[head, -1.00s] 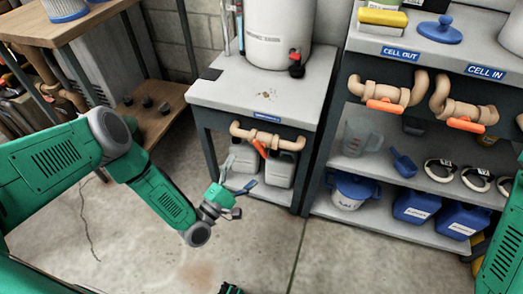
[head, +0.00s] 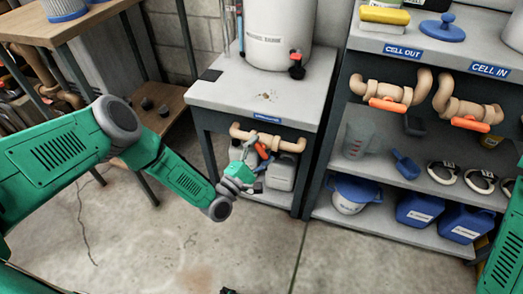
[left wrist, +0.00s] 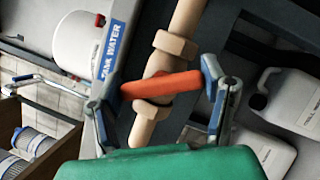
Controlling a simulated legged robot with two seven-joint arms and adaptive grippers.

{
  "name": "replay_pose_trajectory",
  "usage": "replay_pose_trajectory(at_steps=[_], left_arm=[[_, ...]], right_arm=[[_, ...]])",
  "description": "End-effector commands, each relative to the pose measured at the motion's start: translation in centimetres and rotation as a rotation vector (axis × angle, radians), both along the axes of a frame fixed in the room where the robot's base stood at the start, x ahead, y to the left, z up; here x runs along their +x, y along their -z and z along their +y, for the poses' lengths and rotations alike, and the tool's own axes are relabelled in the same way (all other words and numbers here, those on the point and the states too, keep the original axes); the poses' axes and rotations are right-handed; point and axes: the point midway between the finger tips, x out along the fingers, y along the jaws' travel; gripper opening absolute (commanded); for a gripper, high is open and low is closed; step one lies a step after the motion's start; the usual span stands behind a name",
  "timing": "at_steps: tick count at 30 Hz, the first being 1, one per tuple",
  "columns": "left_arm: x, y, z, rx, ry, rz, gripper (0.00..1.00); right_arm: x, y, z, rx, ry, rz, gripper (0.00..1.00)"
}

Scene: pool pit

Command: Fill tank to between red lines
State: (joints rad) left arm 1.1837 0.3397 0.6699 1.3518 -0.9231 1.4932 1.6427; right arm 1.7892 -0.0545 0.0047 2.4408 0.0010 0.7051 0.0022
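The white tank (head: 277,32) stands on the grey bench, with a red tap (head: 296,58) low on its front. It also shows in the left wrist view (left wrist: 78,42). Below the bench top runs a tan pipe (head: 287,144) with an orange valve handle (head: 262,151), under a blue label reading TANK WATER in the left wrist view (left wrist: 110,50). My left gripper (head: 254,154) is at this handle. In the left wrist view its open fingers lie on either side of the orange handle (left wrist: 160,91); contact is unclear. No red lines or water level are readable.
White jugs (head: 281,174) stand beneath the tank bench. The shelf unit (head: 400,174) at right has CELL OUT and CELL IN pipes with orange handles (head: 388,104), a jug, a scoop and blue containers. A wooden table (head: 95,18) stands at left.

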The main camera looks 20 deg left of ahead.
Motion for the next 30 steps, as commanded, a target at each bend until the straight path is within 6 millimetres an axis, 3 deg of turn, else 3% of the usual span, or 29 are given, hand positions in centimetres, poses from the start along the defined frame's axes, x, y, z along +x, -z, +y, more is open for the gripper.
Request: replay_pose_trajectory(at_steps=[13, 30], left_arm=[[-0.1, 0.1, -0.2, 0.062, 0.006, 0.002, 0.37], [-0.2, 0.4, -0.3, 0.440, 0.008, -0.005, 0.37]], right_arm=[[0.0, -0.1, 0.0, 0.000, 0.000, 0.000, 0.00], [0.0, -1.0, 0.0, 0.000, 0.000, 0.000, 0.00]])
